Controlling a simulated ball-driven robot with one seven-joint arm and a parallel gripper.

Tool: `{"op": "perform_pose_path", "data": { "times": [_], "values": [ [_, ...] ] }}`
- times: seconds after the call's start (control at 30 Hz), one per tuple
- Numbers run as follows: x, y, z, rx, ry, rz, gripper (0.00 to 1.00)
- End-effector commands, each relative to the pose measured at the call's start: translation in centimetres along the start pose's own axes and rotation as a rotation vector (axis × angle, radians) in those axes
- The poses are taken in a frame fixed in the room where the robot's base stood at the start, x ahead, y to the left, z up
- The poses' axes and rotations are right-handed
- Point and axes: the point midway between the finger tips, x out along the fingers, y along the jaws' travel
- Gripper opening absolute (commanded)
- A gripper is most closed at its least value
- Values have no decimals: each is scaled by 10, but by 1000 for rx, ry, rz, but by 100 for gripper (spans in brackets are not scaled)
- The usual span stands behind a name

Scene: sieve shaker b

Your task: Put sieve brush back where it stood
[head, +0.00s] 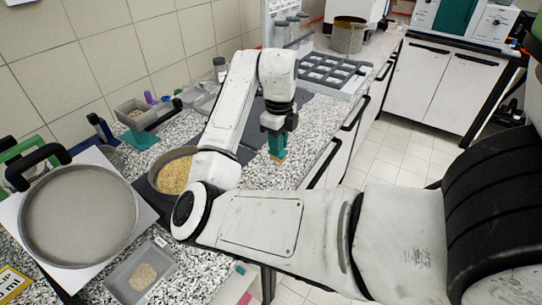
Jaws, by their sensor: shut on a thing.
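My gripper (278,129) points down over the speckled counter, right of the picture's middle. It is shut on the sieve brush (277,145), a small teal piece with a tan lower end. The gripper hides the brush's top. I cannot tell whether the brush's lower end touches the counter or hangs just above it. The place where the brush stood is not marked in this view.
A sieve pan with grain (174,177) stands left of my gripper, partly behind my arm. A large round sieve (78,215) and a grey tray (121,284) are at the lower left. A grey rack (322,72) stands behind. Speckled counter (318,125) is bare around the brush.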

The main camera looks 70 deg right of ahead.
Motion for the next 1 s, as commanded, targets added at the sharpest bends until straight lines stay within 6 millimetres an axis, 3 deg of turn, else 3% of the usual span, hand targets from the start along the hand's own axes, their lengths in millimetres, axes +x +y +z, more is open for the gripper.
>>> {"op": "perform_pose_path", "data": {
  "times": [0.03, 0.2, 0.47, 0.73, 0.93, 0.97, 1.0],
  "values": [
    [15, -4, 4, -1, 10, 1, 0],
    [38, -14, 22, 0, 6, 1, 0],
    [51, -20, 32, 1, 3, 1, 0],
    [80, -20, 34, 0, 4, 2, 0],
    [82, -20, 34, 1, 1, 1, 0],
    [82, -20, 34, 1, 1, 1, 30],
    [82, -20, 34, 1, 1, 1, 34]
  ]
}}
